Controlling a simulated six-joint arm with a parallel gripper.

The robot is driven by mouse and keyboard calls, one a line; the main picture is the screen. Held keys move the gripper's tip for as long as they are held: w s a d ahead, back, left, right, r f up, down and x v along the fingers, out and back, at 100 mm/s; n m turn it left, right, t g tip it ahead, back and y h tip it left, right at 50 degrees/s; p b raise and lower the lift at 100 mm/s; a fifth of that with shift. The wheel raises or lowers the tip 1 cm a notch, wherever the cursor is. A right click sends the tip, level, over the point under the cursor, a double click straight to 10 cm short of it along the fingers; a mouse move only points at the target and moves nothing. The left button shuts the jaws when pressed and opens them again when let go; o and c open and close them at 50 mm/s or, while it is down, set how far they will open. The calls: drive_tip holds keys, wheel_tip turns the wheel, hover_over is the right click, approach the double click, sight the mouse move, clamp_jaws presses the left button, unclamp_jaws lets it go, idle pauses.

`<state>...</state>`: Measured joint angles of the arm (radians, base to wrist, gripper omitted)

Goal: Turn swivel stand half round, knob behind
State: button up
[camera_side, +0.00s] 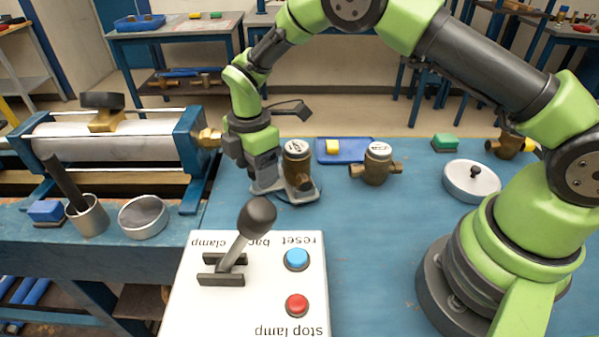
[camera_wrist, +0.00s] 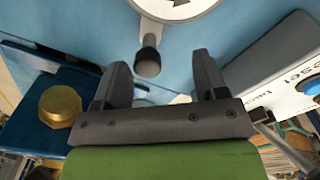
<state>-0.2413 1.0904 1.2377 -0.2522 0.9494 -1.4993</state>
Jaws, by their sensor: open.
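The swivel stand shows in the wrist view as a white disc (camera_wrist: 165,10) with a dark arrow, cut off by the top edge. A short arm joins it to a black knob (camera_wrist: 148,64), which sits between the fingers. My gripper (camera_wrist: 160,64) is open, one finger on each side of the knob; contact cannot be told. In the side view my gripper (camera_side: 284,192) is low over the bench beside a brown round body (camera_side: 297,165) with a white marked top. The gripper hides the knob there.
A white control panel (camera_side: 205,310) with a lever (camera_side: 258,215) stands close in front. A second brown meter (camera_side: 377,167) and a blue tray (camera_side: 345,157) lie right and behind. A brass fitting (camera_side: 209,138) is left.

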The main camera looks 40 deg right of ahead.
drive_tip(key=shift+s+a, duration=0.25)
drive_tip(key=shift+s, duration=2)
drive_tip(key=shift+s+d, duration=0.15)
drive_tip(key=shift+s, duration=0.45)
drive_tip(key=shift+o, duration=0.2)
